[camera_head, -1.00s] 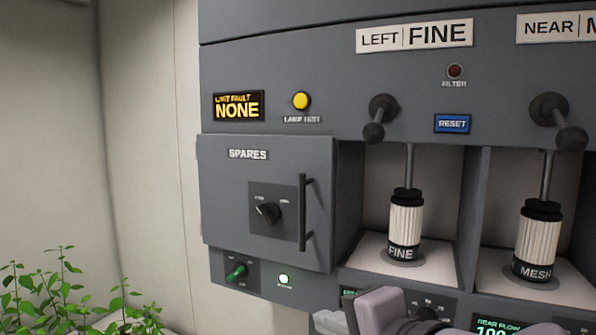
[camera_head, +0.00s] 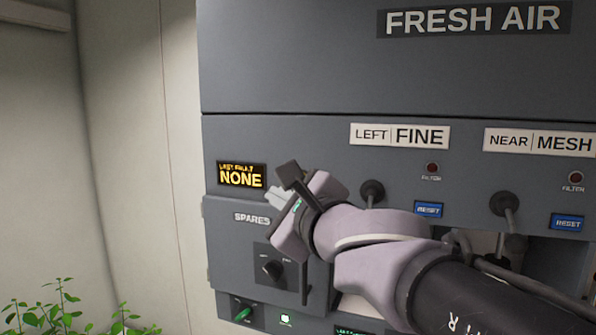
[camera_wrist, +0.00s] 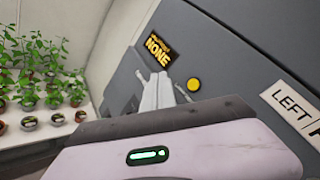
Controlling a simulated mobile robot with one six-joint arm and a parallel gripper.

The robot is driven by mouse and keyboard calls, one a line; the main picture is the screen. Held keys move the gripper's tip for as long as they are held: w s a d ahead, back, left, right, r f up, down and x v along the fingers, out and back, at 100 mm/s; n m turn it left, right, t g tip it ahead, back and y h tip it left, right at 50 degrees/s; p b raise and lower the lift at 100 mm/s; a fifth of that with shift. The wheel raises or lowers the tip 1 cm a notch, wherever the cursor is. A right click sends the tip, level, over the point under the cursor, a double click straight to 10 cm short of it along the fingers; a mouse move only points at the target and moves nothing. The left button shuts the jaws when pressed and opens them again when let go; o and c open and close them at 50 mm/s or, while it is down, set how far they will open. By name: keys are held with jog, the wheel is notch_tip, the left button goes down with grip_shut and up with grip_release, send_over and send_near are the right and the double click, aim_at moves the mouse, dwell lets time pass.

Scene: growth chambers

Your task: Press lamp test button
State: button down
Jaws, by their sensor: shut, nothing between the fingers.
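The lamp test button is a round yellow button (camera_wrist: 194,84) on the grey panel, seen in the wrist view just right of my fingers. In the head view my wrist and gripper hide it. My gripper (camera_wrist: 158,82) is shut and empty, its pale fingers pointing at the panel between the button and the fault display. In the head view the fingers (camera_head: 274,196) show at the display's lower right. I cannot tell whether the fingertips touch the panel; they do not cover the button in the wrist view.
The fault display (camera_head: 241,175) reads NONE. Below it is the SPARES door (camera_head: 232,240) with a knob and a bar handle, partly behind my arm. Blue reset buttons (camera_head: 428,209) and dark levers (camera_head: 372,190) lie to the right. Potted plants (camera_wrist: 35,80) stand at the left.

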jog(key=w+d+p, duration=0.2)
jog(key=w+d, duration=0.1)
jog(key=w, duration=0.5)
jog(key=shift+w, duration=0.2)
dwell(2.0)
jog(key=shift+w+d, duration=0.2)
jog(key=shift+w, duration=0.2)
jog(key=shift+w+d, duration=0.1)
jog(key=shift+w, duration=0.2)
dwell(0.5)
jog(key=shift+s, duration=0.15)
jog(key=shift+s+a+b, duration=0.3)
jog(key=shift+s, duration=0.35)
